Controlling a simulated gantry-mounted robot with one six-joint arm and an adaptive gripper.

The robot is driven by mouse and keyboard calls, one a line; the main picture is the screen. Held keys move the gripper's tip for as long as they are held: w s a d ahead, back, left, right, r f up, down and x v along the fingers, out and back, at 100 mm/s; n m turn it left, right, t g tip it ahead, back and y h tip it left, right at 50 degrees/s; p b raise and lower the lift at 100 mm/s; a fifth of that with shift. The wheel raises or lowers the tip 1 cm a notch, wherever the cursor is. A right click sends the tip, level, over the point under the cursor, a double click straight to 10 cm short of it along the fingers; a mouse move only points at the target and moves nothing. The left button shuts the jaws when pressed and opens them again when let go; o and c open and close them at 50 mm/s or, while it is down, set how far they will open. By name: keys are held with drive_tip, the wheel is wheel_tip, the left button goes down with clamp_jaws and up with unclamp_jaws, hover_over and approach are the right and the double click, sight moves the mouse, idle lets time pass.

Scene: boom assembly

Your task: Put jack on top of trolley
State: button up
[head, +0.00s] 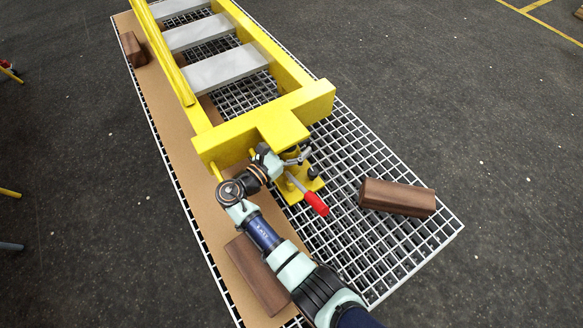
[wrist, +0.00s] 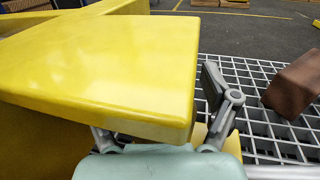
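A yellow ladder-like frame (head: 262,48) has a wide yellow end beam (head: 300,105) with a tab (head: 283,125) jutting toward me. Below the tab stands a small yellow piece (head: 312,186) on a plate, with a red handle (head: 315,203); its upper part is hidden. I cannot tell which of these is the jack or the trolley. My gripper (head: 295,160) is close under the tab. In the wrist view a yellow block (wrist: 120,70) fills the left and hides most of the left finger. The right finger (wrist: 215,88) stands spread and apart from the block's edge.
Dark brown blocks lie right of the gripper (head: 397,197), under my arm (head: 258,275) and at the far left (head: 133,48). A brown board (head: 185,150) runs along the left of the grating (head: 375,150). The grating right of the end beam is mostly clear.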

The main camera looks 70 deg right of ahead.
clamp_jaws()
drive_tip(key=shift+r, duration=0.25)
drive_tip(key=shift+r+p, duration=0.15)
drive_tip(key=shift+p, duration=0.3)
